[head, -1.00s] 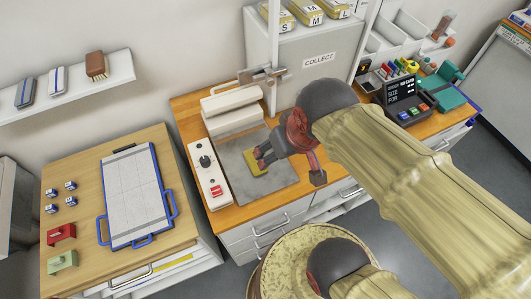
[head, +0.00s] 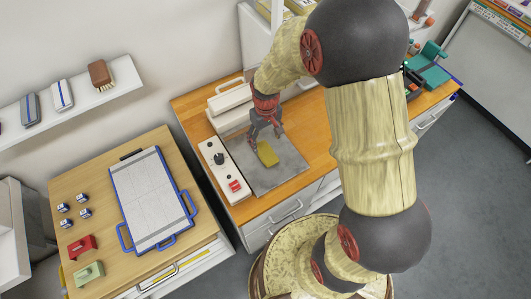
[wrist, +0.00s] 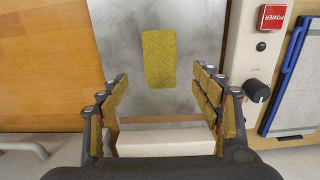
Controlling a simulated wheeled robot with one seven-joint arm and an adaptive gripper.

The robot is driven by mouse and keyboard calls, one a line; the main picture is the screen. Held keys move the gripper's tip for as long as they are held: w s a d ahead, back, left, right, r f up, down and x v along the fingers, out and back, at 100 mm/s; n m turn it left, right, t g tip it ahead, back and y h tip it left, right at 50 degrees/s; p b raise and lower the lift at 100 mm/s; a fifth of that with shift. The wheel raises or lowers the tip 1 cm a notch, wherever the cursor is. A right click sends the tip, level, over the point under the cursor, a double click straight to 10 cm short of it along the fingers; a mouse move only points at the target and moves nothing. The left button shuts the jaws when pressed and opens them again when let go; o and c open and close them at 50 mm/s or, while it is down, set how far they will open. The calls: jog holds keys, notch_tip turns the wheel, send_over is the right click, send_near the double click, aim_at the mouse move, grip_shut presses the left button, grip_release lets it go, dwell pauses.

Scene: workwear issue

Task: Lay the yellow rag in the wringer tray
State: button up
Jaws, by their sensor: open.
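The yellow rag (head: 267,153) lies flat on the grey metal plate (head: 287,170) of a press-like machine on the orange counter. My gripper (head: 266,136) is open and empty, pointing down just behind the rag. In the wrist view the rag (wrist: 159,58) lies ahead of and between my open fingers (wrist: 163,92), apart from them. No thing is clearly recognisable as the wringer tray; a blue-framed white gridded board with handles (head: 148,198) lies on the left wooden table.
Beside the plate is a white control panel with a knob and red power button (head: 235,185). A white bar-like part (head: 226,100) stands behind the plate. Red (head: 81,246) and green (head: 88,273) blocks and several small items sit on the left table. My arm hides part of the counter's right side.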

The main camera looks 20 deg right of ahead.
aim_at(266, 152)
notch_tip(266, 152, down, 3)
jog(key=shift+s+d+r, duration=0.1)
jog(key=shift+d+r, duration=0.05)
jog(key=shift+r, duration=0.05)
jog(key=shift+f, duration=0.2)
notch_tip(266, 152, down, 5)
jog(key=shift+r, duration=0.1)
jog(key=c, duration=0.3)
jog(key=c, duration=1.1)
jog(key=shift+o, duration=0.2)
jog(key=shift+r, duration=0.1)
